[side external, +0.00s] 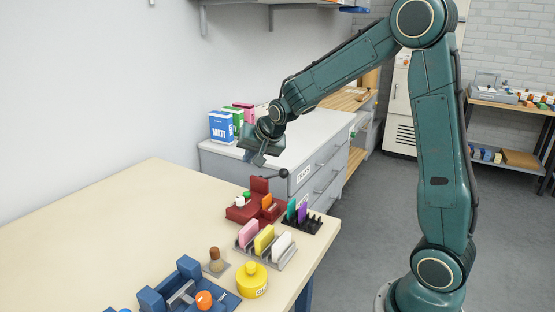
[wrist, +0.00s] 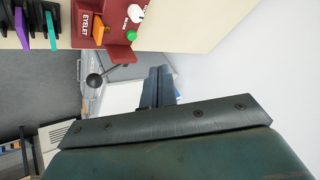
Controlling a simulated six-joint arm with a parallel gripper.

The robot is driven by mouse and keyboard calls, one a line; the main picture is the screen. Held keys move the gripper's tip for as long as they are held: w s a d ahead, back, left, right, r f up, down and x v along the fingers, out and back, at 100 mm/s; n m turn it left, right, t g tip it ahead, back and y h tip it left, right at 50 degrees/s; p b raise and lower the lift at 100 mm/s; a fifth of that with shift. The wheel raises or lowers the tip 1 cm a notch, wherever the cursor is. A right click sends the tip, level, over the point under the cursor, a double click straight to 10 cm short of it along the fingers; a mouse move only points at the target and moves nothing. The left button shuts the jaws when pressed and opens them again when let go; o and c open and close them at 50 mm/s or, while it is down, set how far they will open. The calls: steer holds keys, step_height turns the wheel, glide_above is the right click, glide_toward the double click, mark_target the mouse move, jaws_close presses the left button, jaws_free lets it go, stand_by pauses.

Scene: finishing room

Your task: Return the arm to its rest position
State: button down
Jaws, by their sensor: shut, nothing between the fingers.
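My gripper (side external: 259,160) hangs at the end of my green arm in the side external view. It is in the air above the far end of the cream table (side external: 120,205), near the grey drawer cabinet. In the wrist view my gripper's two dark fingers (wrist: 157,75) are together with nothing held. The red press marked EYELET (side external: 240,212), with a black-knobbed lever, stands on the table below my gripper. It also shows at the top of the wrist view (wrist: 121,52), apart from the fingers.
A rack of coloured cards (side external: 279,258), a black rack (side external: 315,223), a yellow pot (side external: 252,281) and a blue fixture (side external: 181,282) stand on the table. Boxes (side external: 222,126) stand on the grey cabinet (side external: 318,178). The table's left part is clear.

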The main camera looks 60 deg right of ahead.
steer(key=s+a+r+n+y, duration=0.1)
steer(key=s+a+r+n, duration=0.25)
steer(key=s, duration=0.45)
steer(key=s+a+r+n+y, duration=0.1)
steer(key=s+a+r+n, duration=0.1)
steer(key=s+a+r, duration=0.4)
steer(key=s+a+f+n+g, duration=0.2)
steer(key=s+a+f+n, duration=0.1)
steer(key=s, duration=1.3)
steer(key=shift+n+y, duration=0.3)
steer(key=shift+n, duration=0.55)
